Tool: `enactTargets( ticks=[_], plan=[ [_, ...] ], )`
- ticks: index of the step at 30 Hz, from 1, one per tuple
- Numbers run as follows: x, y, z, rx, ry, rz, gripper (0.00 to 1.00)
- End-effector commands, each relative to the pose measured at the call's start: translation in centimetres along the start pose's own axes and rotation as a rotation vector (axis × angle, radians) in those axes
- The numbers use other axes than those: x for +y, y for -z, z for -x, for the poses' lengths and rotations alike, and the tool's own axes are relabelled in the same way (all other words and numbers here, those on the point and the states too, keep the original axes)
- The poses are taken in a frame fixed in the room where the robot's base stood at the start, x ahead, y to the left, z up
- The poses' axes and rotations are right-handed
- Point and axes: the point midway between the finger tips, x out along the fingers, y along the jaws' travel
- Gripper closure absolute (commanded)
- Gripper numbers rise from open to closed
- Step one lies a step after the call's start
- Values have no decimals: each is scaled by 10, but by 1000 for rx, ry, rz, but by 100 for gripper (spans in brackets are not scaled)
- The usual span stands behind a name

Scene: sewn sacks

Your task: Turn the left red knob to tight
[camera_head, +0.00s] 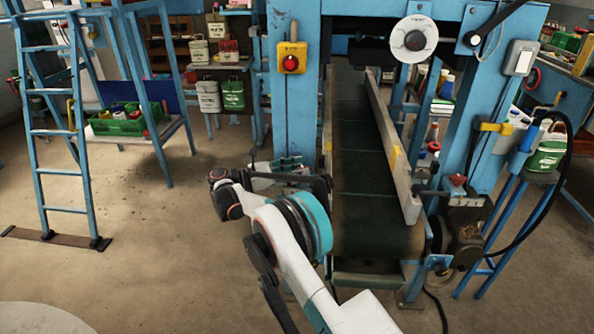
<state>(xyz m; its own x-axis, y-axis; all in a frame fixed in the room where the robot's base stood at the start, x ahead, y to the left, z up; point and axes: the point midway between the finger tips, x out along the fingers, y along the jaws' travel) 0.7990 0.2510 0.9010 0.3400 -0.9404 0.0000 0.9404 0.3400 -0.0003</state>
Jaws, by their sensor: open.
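My arm reaches up from the bottom middle and bends back at a dark wrist joint. My gripper (318,184) is dark and points right, at the left side of the conveyor's near end. It is open, but its fingers are small and hard to make out. I cannot make out a left red knob; that spot is largely covered by my gripper and arm. A red knob (457,180) shows on the right side of the conveyor's near end, apart from my gripper. The dark conveyor belt (362,175) runs away between blue posts.
A yellow box with a red button (290,62) is on the left blue post. A white dial (414,39) hangs at upper right. A motor (462,238) and black hose stand right. A blue ladder (61,130) stands left. The floor (150,245) at left is clear.

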Motion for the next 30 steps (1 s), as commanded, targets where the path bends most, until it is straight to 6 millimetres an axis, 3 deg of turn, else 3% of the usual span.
enactTargets(
  ticks=[5, 16, 26, 30],
  plan=[
    [1, 1, 15, 0, -2, 0, 51],
    [1, 1, 69, 0, -2, 0, 51],
    [0, 0, 74, 0, 0, 0, 51],
    [2, -8, 69, 18, -6, -7, 51]
  ],
)
